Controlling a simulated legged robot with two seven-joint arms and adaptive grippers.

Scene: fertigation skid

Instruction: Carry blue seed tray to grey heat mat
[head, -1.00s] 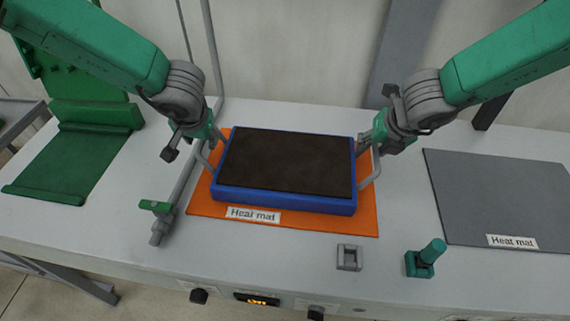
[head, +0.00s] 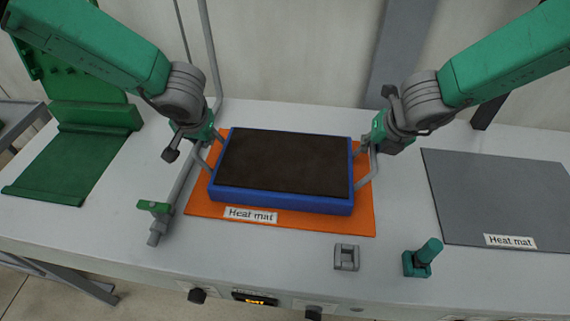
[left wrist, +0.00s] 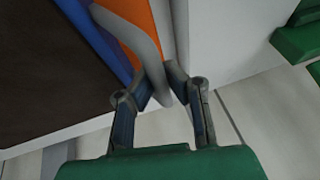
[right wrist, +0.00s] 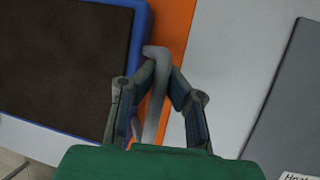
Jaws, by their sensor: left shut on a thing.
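The blue seed tray (head: 285,200), filled with dark soil, lies flat on the orange heat mat (head: 365,215). It has a grey bar handle at each short side. The grey heat mat (head: 500,200) lies bare at the right. My left gripper (head: 210,141) is shut on the tray's left handle (left wrist: 135,35), as the left wrist view (left wrist: 162,80) shows. My right gripper (head: 364,150) is at the right handle (right wrist: 156,100).
A green folding panel (head: 75,160) is at the left. A grey pipe with a green-handled valve (head: 154,207) runs left of the orange mat. A grey bracket (head: 346,257) and a teal upright fitting (head: 422,258) stand near the front edge, between the mats.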

